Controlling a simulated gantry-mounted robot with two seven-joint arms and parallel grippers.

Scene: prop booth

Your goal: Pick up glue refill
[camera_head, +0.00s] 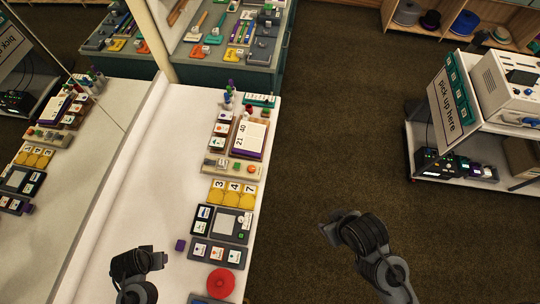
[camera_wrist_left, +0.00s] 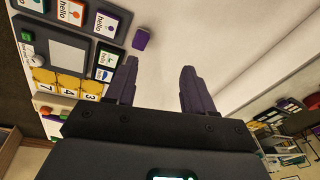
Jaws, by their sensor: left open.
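I cannot pick out for certain which item is the glue refill; no label for it is readable. A small purple block (camera_head: 180,245) lies on the white table (camera_head: 135,190) just left of the card panels. It also shows in the left wrist view (camera_wrist_left: 141,38), beyond my fingertips and toward the left finger. My left gripper (camera_head: 158,256) is over the table, left of the block and apart from it. In the left wrist view its two fingers (camera_wrist_left: 157,80) are spread with nothing between them. My right gripper (camera_head: 330,228) is over the dark carpet; its jaw opening is unclear.
A mirror-like panel is at left. A "pick up here" shelf (camera_head: 470,165) stands right. The table's middle is bare.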

